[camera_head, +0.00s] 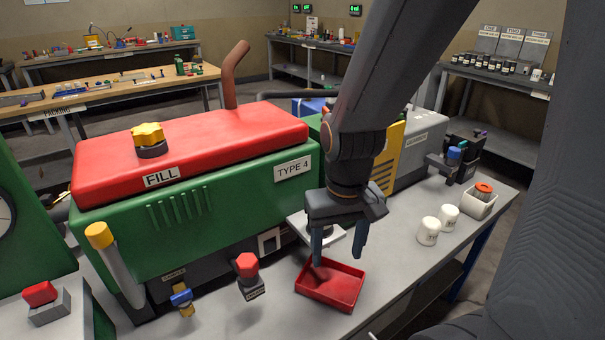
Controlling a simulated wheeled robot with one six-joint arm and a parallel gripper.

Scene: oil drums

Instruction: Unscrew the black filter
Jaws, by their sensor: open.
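My gripper (339,250) hangs pointing down at the front of the green machine (200,225), with its two blue-grey fingers apart. I see nothing held between them. Behind the fingers is a light grey bracket (298,222) on the machine, with a small dark part (327,231) just under my gripper's body. I cannot tell whether this dark part is the black filter, since my gripper hides most of that spot. A red tray (330,286) sits on the bench just below and in front of the fingers.
Two white canisters (428,232) (448,217) stand on the bench at right, near a white bin (479,204) holding an orange-topped item. A red knob (247,264) and a blue-handled valve (181,297) stick out at the machine's front left. Bench between tray and canisters is clear.

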